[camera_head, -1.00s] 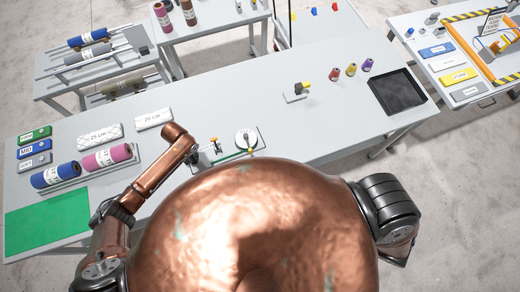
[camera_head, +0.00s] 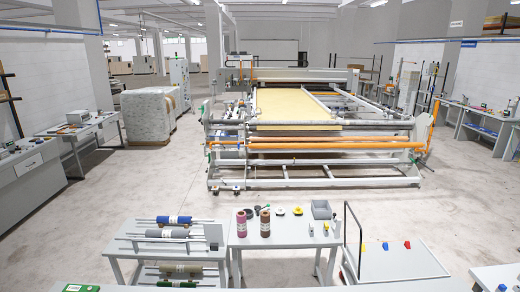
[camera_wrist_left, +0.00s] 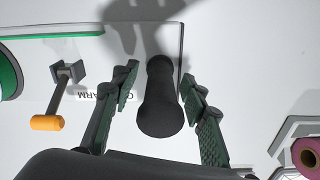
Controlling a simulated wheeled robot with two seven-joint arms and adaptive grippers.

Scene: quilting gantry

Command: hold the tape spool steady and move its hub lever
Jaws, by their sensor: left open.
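My left gripper (camera_wrist_left: 160,86) is open in the left wrist view. Its two green-padded fingers stand on either side of a dark rounded post or knob (camera_wrist_left: 160,110), with visible gaps on both sides. A green-rimmed round thing (camera_wrist_left: 11,75), likely the tape spool, is cut off at the left edge. Between it and the gripper is a small lever with an orange end (camera_wrist_left: 47,123) and a grey block. A partly hidden label (camera_wrist_left: 98,96) reads "ARM". The spool's hub is out of frame. The head view shows neither the spool nor my grippers.
A pink roll (camera_wrist_left: 307,155) lies at the lower right of the left wrist view. In the head view, a quilting gantry (camera_head: 310,145) stands at the back. A table with thread cones (camera_head: 285,240) and a rack of rolls (camera_head: 165,240) stand nearer. Open floor lies between.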

